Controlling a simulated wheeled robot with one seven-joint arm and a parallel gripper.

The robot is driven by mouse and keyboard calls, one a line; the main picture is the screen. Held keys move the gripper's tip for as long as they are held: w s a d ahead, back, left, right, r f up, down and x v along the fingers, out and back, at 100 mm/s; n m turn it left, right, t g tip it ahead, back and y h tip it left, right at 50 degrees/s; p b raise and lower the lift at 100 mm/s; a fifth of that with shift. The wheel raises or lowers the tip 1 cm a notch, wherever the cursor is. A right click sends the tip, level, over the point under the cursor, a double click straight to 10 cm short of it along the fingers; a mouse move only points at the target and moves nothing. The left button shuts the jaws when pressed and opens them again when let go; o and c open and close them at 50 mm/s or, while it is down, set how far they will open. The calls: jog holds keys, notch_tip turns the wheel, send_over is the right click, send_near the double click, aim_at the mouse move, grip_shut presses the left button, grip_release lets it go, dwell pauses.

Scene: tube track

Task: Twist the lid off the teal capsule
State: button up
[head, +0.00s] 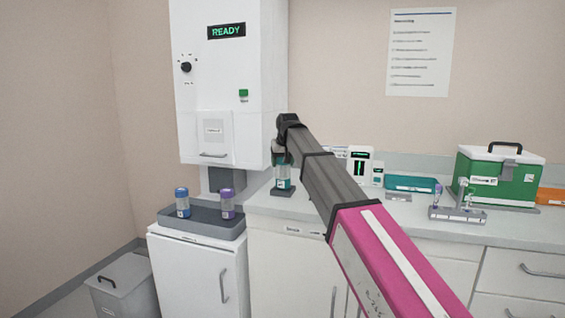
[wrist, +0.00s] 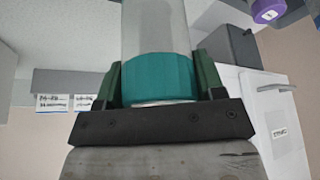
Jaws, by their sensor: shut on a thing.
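The teal capsule (head: 283,183) stands upright on a small dark base on the counter, left of the middle in the head view. In the wrist view its teal band (wrist: 160,78) sits between the two green fingers of my gripper (wrist: 160,85), and its clear body extends beyond them. My gripper is shut on this teal end, which I take to be the lid. The head view shows my gripper (head: 280,155) at the top of the capsule, partly hidden by my arm. I cannot tell whether the lid has turned.
A dark tray (head: 200,224) holds a blue-lidded capsule (head: 182,203) and a purple-lidded capsule (head: 227,204). A white machine (head: 215,100) reading READY hangs behind. A green case (head: 496,179), a teal tray (head: 408,184) and a small rack (head: 457,214) are on the right counter.

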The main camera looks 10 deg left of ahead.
jog(key=shift+f, duration=0.7)
jog(key=shift+n, duration=0.3)
jog(key=n+g+y, duration=0.1)
jog(key=n, duration=0.2)
jog(key=shift+a, duration=0.1)
jog(key=n+g+y, duration=0.1)
jog(key=n, duration=0.3)
jog(key=shift+s+a, duration=0.1)
jog(key=shift+s, duration=0.05)
jog(key=n+g, duration=0.1)
jog(key=n, duration=0.2)
jog(key=n+g, duration=0.1)
jog(key=n, duration=0.2)
jog(key=shift+s+g, duration=0.2)
jog(key=shift+g, duration=0.2)
jog(key=n+g, duration=0.1)
jog(key=n, duration=0.1)
jog(key=n+g, duration=0.1)
jog(key=n, duration=0.2)
jog(key=shift+s, duration=0.15)
jog(key=shift+r, duration=4.75)
jog(key=shift+s, duration=0.1)
